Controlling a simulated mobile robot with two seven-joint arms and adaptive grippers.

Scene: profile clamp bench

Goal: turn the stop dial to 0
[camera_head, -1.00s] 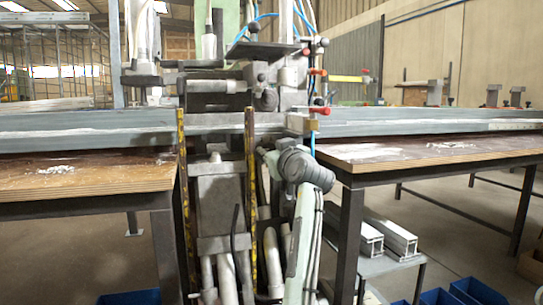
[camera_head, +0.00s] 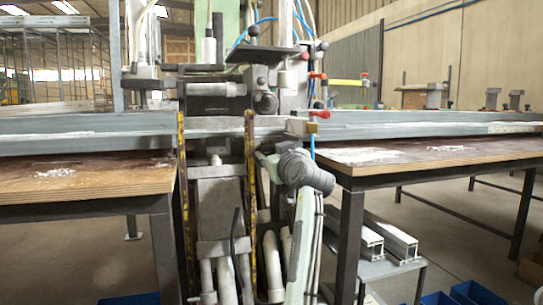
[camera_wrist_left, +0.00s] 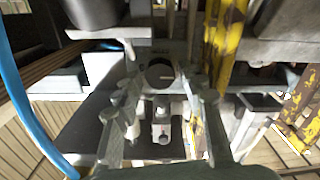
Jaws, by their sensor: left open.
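The clamp machine (camera_head: 219,125) stands in the middle of the head view. A dark round knob-like part (camera_head: 265,102) sits on its front; I cannot tell whether it is the stop dial. My left gripper (camera_head: 266,163) is low at the machine's front, right of the right yellow strip, and mostly hidden by machine parts and my arm's dark joint. In the left wrist view, my left gripper (camera_wrist_left: 166,108) is open, its fingers apart with nothing clearly held. A dark round ring-like part (camera_wrist_left: 160,73) shows beyond the fingers. No dial marks are readable. My right gripper is not seen.
Yellow scale strips (camera_head: 251,190) stand upright on the machine front. A blue hose (camera_wrist_left: 28,105) runs close beside my left gripper. A long grey profile (camera_head: 80,133) crosses above wooden benches (camera_head: 85,182) on both sides. Red-handled clamps (camera_head: 318,75) stick out at right.

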